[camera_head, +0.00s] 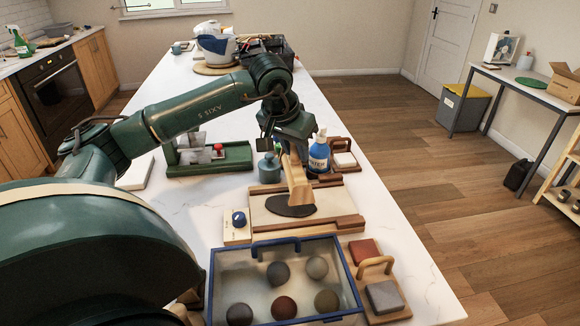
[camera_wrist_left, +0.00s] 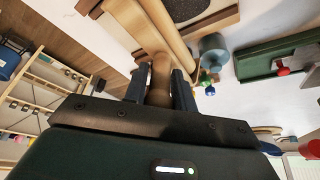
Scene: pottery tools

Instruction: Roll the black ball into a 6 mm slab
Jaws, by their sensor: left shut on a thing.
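My left gripper (camera_head: 289,150) is shut on the rolling pin's handle, which shows between its two fingers (camera_wrist_left: 160,82) in the left wrist view. The wooden rolling pin (camera_head: 297,182) points toward the head camera, its near end over the black clay. The black clay (camera_head: 290,207) is a flat, dark, rounded patch rather than a ball, partly hidden by the pin. It lies on the pale rolling board (camera_head: 268,213) between two wooden side strips. I cannot tell whether the pin touches the clay. The pin's body (camera_wrist_left: 166,28) also shows in the left wrist view. My right gripper is out of view.
A blue-rimmed clear bin (camera_head: 214,285) with several clay balls stands in front of the board. A small block with a blue knob (camera_head: 239,219) sits left of the board. A blue bottle (camera_head: 319,155) and grey-blue jar (camera_head: 268,168) stand behind. A green-based tool (camera_head: 205,168) is farther left.

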